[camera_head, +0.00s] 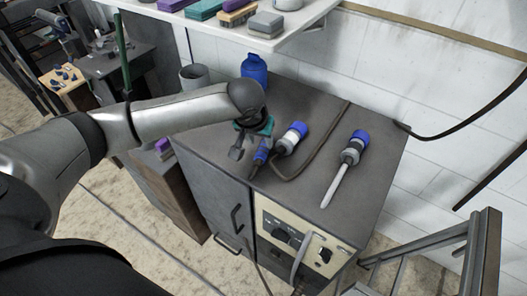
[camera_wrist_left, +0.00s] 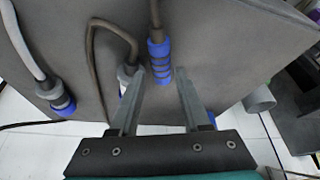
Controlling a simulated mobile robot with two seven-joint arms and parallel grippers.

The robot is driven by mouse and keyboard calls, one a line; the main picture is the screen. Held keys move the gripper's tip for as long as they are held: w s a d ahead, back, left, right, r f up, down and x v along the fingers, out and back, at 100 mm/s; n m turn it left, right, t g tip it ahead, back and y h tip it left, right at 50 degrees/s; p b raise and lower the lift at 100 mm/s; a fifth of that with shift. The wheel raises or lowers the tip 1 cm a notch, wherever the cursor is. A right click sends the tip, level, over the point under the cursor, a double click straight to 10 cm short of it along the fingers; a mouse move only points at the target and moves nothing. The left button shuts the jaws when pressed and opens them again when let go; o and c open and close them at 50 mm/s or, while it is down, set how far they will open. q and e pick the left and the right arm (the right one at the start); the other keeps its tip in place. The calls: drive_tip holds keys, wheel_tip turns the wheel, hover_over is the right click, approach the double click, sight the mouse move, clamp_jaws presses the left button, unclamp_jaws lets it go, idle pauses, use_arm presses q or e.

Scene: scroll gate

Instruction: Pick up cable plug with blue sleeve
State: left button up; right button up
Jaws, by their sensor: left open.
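The cable plug with a ribbed blue sleeve (camera_head: 261,152) lies on the grey cabinet top (camera_head: 330,112), its dark cable running off the front edge. In the left wrist view the blue sleeve (camera_wrist_left: 160,62) shows between and just beyond the fingertips. My left gripper (camera_head: 249,147) is open over the cabinet top, beside the sleeve in the head view. Its fingers (camera_wrist_left: 160,74) hold nothing; I cannot tell their exact height above the sleeve. My right gripper is not in view.
A white-and-blue connector (camera_head: 291,137) on a dark cable lies close beside the sleeve. Another blue-ended connector (camera_head: 355,146) with a white cable lies to the right. A blue bottle (camera_head: 254,69) and grey cup (camera_head: 195,77) stand at the back, below a shelf (camera_head: 296,30).

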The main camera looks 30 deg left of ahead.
sight(262, 151)
use_arm(q)
drive_tip(key=x, duration=0.2)
drive_tip(key=b+x, duration=0.1)
drive_tip(key=x, duration=0.3)
drive_tip(key=shift+s+f, duration=0.2)
drive_tip(key=shift+f, duration=0.1)
drive_tip(key=shift+c, duration=0.4)
clamp_jaws()
idle(0.8)
